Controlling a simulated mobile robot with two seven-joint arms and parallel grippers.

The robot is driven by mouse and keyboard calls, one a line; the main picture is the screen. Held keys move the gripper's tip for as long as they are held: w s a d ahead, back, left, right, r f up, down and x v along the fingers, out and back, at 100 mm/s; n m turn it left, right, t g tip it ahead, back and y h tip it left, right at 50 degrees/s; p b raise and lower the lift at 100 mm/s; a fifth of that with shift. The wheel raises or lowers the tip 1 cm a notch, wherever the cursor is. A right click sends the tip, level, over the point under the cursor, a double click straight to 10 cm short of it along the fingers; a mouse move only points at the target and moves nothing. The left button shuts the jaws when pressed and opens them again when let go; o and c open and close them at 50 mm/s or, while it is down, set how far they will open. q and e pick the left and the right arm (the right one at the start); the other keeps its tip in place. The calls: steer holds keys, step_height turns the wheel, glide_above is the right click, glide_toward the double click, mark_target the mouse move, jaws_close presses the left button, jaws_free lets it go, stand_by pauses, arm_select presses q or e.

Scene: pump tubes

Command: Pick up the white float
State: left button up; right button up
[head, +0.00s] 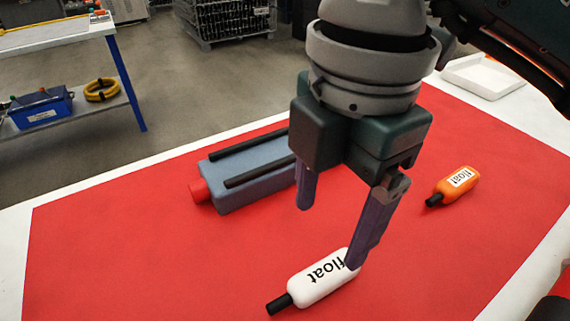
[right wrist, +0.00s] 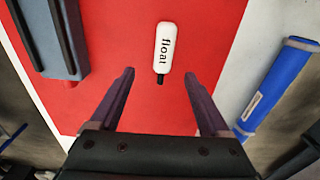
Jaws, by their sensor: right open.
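The white float (head: 322,276) is a white bottle shape with black "float" lettering and a black tip, lying on the red mat (head: 110,250). In the right wrist view the white float (right wrist: 164,48) lies beyond my fingertips, between their lines. My right gripper (head: 330,237) is open and empty, pointing down above the mat. One finger covers part of the float's far end in the head view. Both fingers of the right gripper (right wrist: 160,73) show apart in the right wrist view. My left gripper is not in view.
A blue-grey block (head: 244,190) with black rods and a red cap lies behind the float. An orange float (head: 458,184) lies to the right. A white tray (head: 484,76) stands at the back right. A blue tube (right wrist: 279,84) lies right in the right wrist view.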

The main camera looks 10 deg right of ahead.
mark_target(326, 271)
steer(key=f, duration=0.4)
steer(key=shift+d, duration=0.4)
steer(key=f, duration=0.2)
steer(key=f+b, duration=0.1)
steer(key=f, duration=0.3)
steer(key=shift+s+a, duration=0.15)
steer(key=shift+s, duration=0.1)
jaws_close()
